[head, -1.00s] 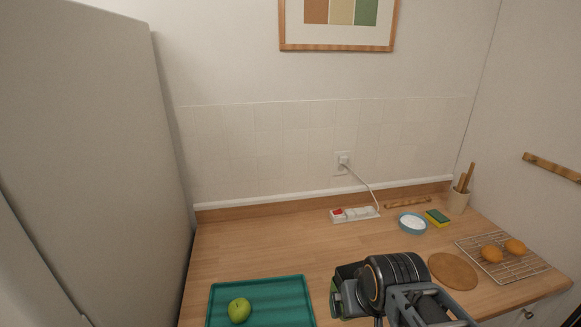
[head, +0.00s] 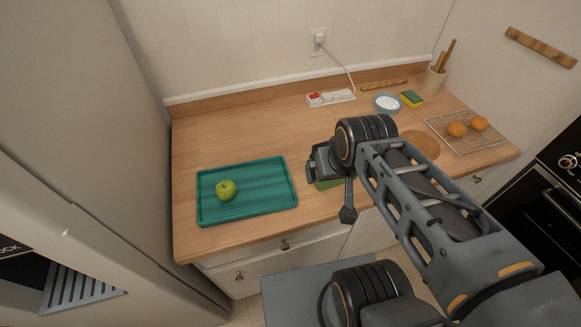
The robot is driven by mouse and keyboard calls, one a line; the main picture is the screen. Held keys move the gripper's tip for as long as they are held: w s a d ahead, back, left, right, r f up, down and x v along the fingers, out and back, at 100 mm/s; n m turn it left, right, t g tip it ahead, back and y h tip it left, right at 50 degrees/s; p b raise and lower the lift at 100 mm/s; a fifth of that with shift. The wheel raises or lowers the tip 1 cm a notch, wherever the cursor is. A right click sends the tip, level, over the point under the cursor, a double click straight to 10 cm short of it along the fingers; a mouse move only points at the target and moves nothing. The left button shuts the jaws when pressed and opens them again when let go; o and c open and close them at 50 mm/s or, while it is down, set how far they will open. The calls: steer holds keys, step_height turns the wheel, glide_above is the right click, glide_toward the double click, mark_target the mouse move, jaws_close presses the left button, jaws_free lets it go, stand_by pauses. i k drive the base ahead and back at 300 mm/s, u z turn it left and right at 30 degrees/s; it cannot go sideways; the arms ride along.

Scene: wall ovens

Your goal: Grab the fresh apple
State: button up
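A green apple (head: 226,190) sits on the left part of a teal tray (head: 262,203) on the wooden counter. The tray lies near the counter's front left. My gripper (head: 313,170) is at the end of my arm, to the right of the tray and apart from the apple. I cannot make out its fingers well enough to tell whether they are open or shut.
A green thing (head: 327,184) is partly hidden behind my gripper. A power strip (head: 330,97), blue bowl (head: 388,103), sponge (head: 411,99) and wire rack (head: 476,138) with two orange-brown round items stand further back and right. Counter behind the tray is clear. A tall pale cabinet borders the left.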

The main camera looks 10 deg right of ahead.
mark_target(226, 190)
steer(key=k, duration=0.5)
steer(key=u, duration=1.4)
steer(key=i, duration=0.5)
steer(key=z, duration=1.65)
